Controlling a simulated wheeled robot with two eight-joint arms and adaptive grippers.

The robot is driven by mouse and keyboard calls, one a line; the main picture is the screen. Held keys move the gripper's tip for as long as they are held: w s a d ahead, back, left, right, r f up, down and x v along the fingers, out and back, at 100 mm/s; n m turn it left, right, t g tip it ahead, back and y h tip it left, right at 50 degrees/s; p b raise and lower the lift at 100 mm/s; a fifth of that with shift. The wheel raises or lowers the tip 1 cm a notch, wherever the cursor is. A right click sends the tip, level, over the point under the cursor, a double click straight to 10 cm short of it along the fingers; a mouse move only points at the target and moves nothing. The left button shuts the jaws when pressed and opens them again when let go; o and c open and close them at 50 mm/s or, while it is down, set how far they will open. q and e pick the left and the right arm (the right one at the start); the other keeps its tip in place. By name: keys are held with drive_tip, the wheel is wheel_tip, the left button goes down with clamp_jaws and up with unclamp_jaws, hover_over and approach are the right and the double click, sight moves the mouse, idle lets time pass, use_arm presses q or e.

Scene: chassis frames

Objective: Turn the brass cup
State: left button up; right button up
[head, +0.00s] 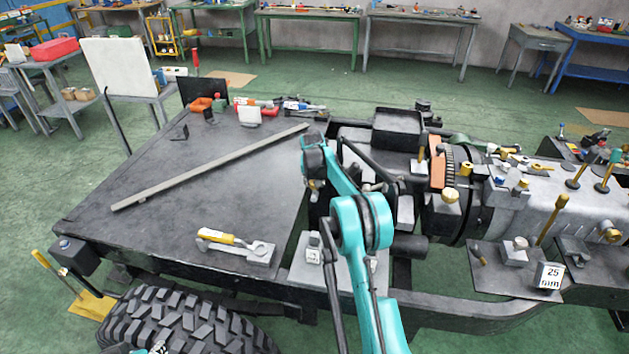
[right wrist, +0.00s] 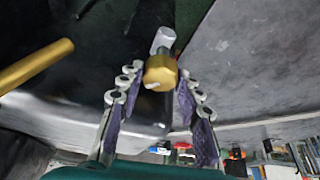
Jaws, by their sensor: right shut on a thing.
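The brass cup (right wrist: 160,72) is a gold-coloured, faceted piece on the end of a pale grey stub in the right wrist view. My right gripper (right wrist: 159,80) is shut on it, with one finger on each side and dark pads facing inward. In the head view my teal right arm rises from the bottom centre and folds over the chassis. A small part of my right gripper (head: 315,186) shows below the wrist there; the cup cannot be made out clearly. A small teal and silver bit at the bottom left edge may be part of my left arm; no left jaws show.
A dark deck plate (head: 200,190) bears a long grey bar (head: 211,166) and a yellow-handled tool (head: 222,237). A grey engine block (head: 545,190) with brass fittings and upright rods crowds the right. A brass rod (right wrist: 36,66) lies left of my gripper. A tyre (head: 185,325) is below.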

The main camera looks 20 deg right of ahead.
drive_tip(key=m+p, duration=0.1)
drive_tip(key=m, duration=0.2)
drive_tip(key=shift+a+r+g+h, duration=0.1)
drive_tip(key=shift+g+h, duration=0.3)
drive_tip(key=shift+w+m+g+h+p, duration=0.1)
drive_tip(key=shift+m+g+h+p, duration=0.35)
drive_tip(key=shift+m+p, duration=0.75)
drive_tip(key=shift+m+b, duration=0.3)
drive_tip(key=shift+m, duration=0.1)
drive_tip(key=o, duration=1.2)
drive_tip(key=shift+c, duration=0.2)
drive_tip(key=v, duration=1.1)
drive_tip(key=shift+a+r, duration=0.2)
drive_tip(key=shift+r, duration=0.15)
